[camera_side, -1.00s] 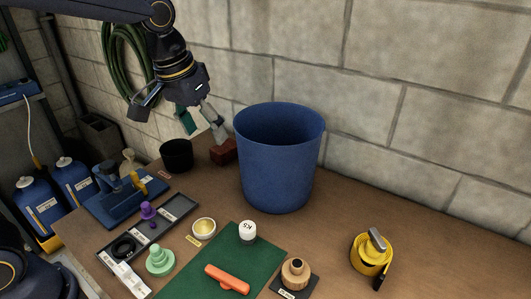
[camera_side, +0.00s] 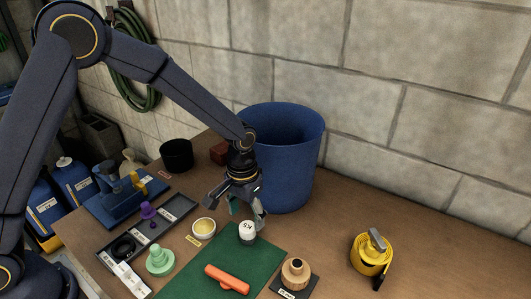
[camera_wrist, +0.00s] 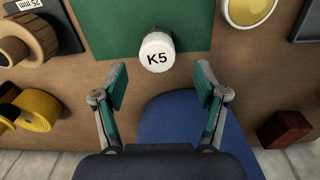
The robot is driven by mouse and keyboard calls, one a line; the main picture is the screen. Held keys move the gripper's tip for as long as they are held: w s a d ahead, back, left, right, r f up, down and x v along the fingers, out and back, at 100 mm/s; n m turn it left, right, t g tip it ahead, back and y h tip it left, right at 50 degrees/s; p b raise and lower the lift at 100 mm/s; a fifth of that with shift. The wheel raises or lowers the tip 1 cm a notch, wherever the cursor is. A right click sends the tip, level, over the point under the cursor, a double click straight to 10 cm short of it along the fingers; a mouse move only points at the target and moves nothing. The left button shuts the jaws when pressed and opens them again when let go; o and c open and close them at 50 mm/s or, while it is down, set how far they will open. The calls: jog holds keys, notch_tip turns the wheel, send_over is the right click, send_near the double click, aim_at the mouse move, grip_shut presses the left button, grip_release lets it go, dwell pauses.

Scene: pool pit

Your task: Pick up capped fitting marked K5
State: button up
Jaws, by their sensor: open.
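The capped fitting marked K5 (camera_side: 247,232) has a white cap with black lettering and a darker lower part. It stands at the back edge of the green mat (camera_side: 262,252). In the wrist view the K5 fitting (camera_wrist: 157,52) shows beyond the fingertips, roughly midway between them. My gripper (camera_side: 236,208) is above and just behind the fitting, close to the blue bin. In the wrist view my gripper (camera_wrist: 161,82) is open with nothing between its fingers. One finger partly overlaps the fitting's edge in the side view.
The tall blue bin (camera_side: 291,165) stands right behind my gripper. An orange tool (camera_side: 227,279) lies on the mat. A wooden fitting (camera_side: 295,272), a yellow strap roll (camera_side: 368,258), a yellow-topped cup (camera_side: 204,227) and a green part (camera_side: 160,260) stand around.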

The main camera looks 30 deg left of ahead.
aim_at(248, 225)
jog(key=f, duration=0.5)
jog(key=shift+d+f, duration=0.2)
jog(key=shift+f, duration=0.15)
jog(key=shift+c, duration=0.4)
jog(key=c, duration=1.2)
